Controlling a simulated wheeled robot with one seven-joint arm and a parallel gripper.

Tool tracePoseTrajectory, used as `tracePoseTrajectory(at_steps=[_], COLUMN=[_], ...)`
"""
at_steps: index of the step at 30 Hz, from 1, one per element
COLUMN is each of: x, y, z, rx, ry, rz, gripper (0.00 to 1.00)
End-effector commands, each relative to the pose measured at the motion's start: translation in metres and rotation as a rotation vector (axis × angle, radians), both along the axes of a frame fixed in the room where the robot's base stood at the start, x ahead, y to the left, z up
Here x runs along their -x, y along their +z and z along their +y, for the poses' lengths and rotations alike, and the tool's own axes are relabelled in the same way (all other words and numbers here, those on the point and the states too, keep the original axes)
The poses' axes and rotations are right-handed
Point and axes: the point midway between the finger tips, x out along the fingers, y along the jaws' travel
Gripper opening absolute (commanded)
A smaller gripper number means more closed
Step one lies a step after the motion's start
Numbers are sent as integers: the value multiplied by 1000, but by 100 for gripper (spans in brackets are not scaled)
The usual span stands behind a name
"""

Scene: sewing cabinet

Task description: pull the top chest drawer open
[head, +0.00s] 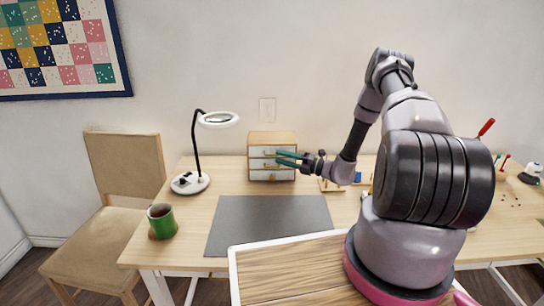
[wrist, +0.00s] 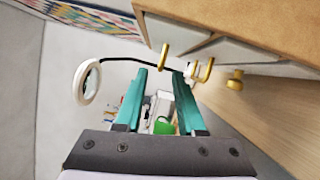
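A small wooden chest (head: 272,138) with pale drawer fronts stands at the back of the table. Its tan top (wrist: 235,18) shows in the wrist view, where the chest appears turned on its side. The top drawer (head: 262,152) looks shut; its gold handle (wrist: 165,56) is nearest the chest's top. The lower gold handles (wrist: 205,70) and (wrist: 235,80) follow toward the table. My gripper (head: 285,158) is in front of the chest, teal fingers apart and empty. In the wrist view, the top handle lies just beyond and between the fingertips (wrist: 160,74); contact cannot be told.
A white magnifier lamp (head: 218,119) stands left of the chest. A green mug (head: 161,222) is at the table's left front. A dark mat (head: 268,222) lies bare before the chest. Small wooden items (head: 330,185) stand right of the chest, under my arm.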

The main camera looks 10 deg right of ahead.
Motion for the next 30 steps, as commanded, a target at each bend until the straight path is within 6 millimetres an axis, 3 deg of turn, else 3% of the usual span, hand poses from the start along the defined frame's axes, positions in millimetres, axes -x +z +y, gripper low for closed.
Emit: tracePoseTrajectory(at_steps=[7,19,20,21,23,30], x=[-20,-25,-25,-25,-25,-25], y=[3,3,3,3,3,4], z=[31,38,38,38,38,38], rx=[0,1,1,1,1,1], ry=[3,1,1,1,1,1], rz=[-1,1,1,1,1,-1], gripper=[38,38,35,19,0,0])
